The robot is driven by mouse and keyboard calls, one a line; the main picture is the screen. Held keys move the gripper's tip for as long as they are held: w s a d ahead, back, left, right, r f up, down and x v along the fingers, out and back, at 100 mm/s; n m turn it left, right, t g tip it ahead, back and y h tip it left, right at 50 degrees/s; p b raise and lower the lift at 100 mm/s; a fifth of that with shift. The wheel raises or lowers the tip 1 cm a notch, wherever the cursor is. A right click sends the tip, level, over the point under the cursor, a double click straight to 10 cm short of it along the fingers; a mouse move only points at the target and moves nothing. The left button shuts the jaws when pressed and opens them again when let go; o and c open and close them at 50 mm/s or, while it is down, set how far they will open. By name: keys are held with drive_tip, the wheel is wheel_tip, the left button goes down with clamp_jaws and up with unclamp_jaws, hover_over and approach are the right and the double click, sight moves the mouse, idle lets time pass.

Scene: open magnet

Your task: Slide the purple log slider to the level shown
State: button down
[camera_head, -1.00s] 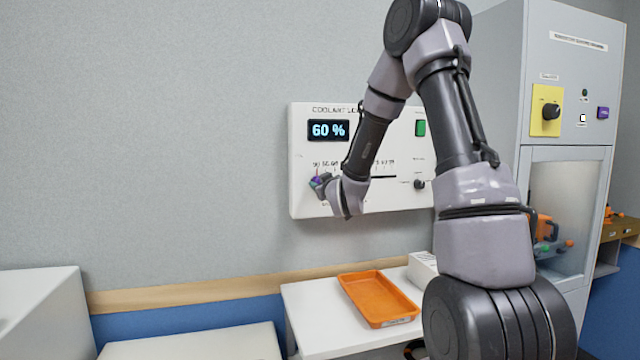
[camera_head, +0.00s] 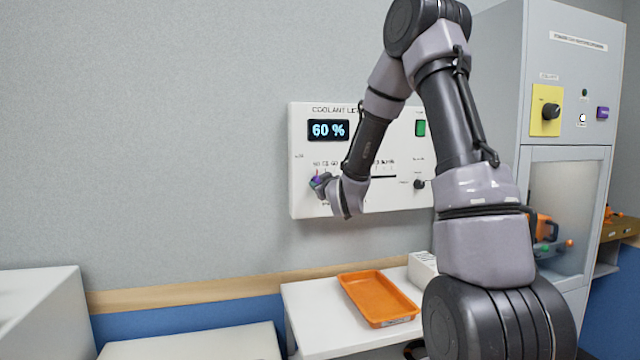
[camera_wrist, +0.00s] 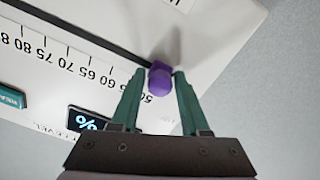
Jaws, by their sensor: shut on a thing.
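The purple slider knob (camera_wrist: 160,80) sits between my gripper's (camera_wrist: 159,74) two green fingers in the wrist view, and they are shut on it. The knob is at the low end of its dark slot (camera_wrist: 95,35), near the 50 mark of the scale. In the head view my gripper (camera_head: 321,183) is at the lower left of the white coolant panel (camera_head: 302,205), with a little purple showing. The panel's display (camera_head: 328,130) reads 60 %. My arm hides part of the scale and slot in the head view.
The panel also carries a green switch (camera_head: 420,128) and a small black knob (camera_head: 419,184). Below stands a white table with an orange tray (camera_head: 380,298) and a white box (camera_head: 422,268). A grey cabinet (camera_head: 535,100) is at the right. The wall left of the panel is clear.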

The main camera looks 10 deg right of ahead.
idle(0.4)
drive_tip(key=d, duration=0.6)
drive_tip(key=shift+w, duration=0.1)
drive_tip(key=c, duration=0.6)
unclamp_jaws()
drive_tip(key=s, duration=1)
drive_tip(key=shift+s+d, duration=0.25)
drive_tip(key=shift+s, duration=0.15)
